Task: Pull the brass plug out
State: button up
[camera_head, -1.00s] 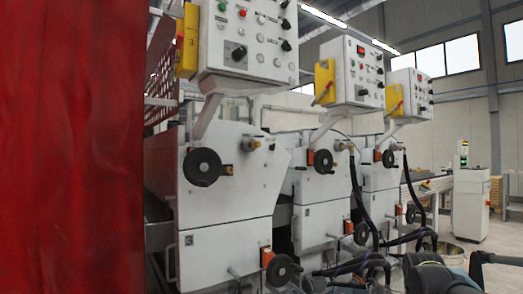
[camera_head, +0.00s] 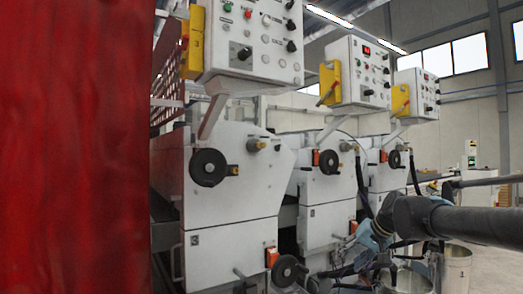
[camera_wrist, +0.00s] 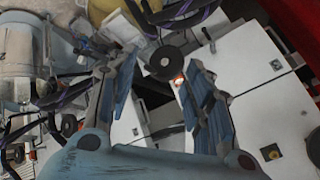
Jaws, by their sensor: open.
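A small brass plug (camera_head: 257,145) sticks out of the front of the nearest white coating unit (camera_head: 238,187), right of its upper black handwheel (camera_head: 208,168). A similar brass fitting (camera_head: 346,146) is on the second unit. My gripper (camera_wrist: 157,78) is open and empty in the wrist view, its two blue-grey fingers apart. In the head view, my gripper (camera_head: 368,238) is low at right, in front of the units and well away from the nearest plug.
A red curtain (camera_head: 75,150) fills the left of the head view. Control boxes (camera_head: 250,40) overhang the units. Dark hoses (camera_head: 361,185) hang at the second unit, and metal buckets (camera_head: 456,262) stand at lower right. Lower handwheels (camera_head: 285,270) jut out.

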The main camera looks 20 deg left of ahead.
jog(key=w+a+r+m+t+y, duration=0.1)
jog(key=w+a+r+y, duration=0.1)
jog(key=w+a+r, duration=0.5)
jog(key=w+a+r+m+t+y, duration=0.1)
jog(key=w+a+r+y, duration=0.1)
jog(key=a+r, duration=0.55)
jog(key=w+a+r+m+t+y, duration=0.15)
jog(key=w+a+r, duration=0.35)
jog(key=r, duration=0.5)
jog(key=m+t+y, duration=0.2)
jog(key=m+t, duration=0.1)
jog(key=m, duration=0.3)
send_near(265, 145)
jog(key=shift+n+x, duration=0.25)
jog(key=shift+x, duration=0.75)
jog(key=shift+s, duration=0.1)
jog(key=shift+a, duration=0.15)
jog(key=shift+x, duration=4.4)
grip_shut()
